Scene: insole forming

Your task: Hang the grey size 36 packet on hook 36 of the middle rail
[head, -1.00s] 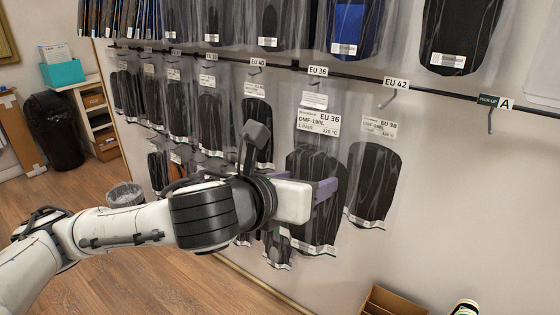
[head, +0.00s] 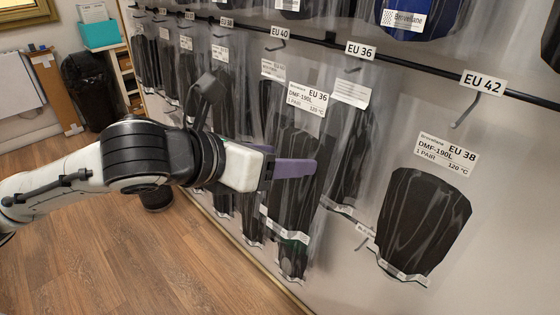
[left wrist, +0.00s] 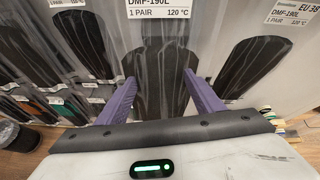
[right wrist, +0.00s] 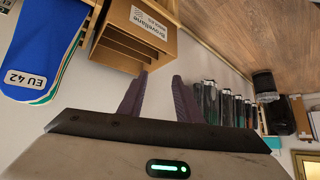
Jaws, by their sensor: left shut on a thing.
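The grey size 36 packet (head: 290,190) is clear plastic with a white EU 36 label and dark insoles. My left gripper (head: 292,172) is shut on it, and it hangs upright near the wall. In the left wrist view the packet (left wrist: 160,75) is between the two purple fingers. Hook 36 (head: 352,69) is under its EU 36 tag on the middle rail (head: 535,97), up and right of the held packet. The packet's clear top edge is hard to make out. My right gripper (right wrist: 158,98) is open and empty in the right wrist view.
A packet with a white label (head: 351,93) hangs behind and right of the held one. An EU 38 packet (head: 425,220) is farther right. Hook 42 (head: 464,111) looks empty. Several packets hang left. Brown boxes (right wrist: 135,40) and blue insoles (right wrist: 40,40) show in the right wrist view.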

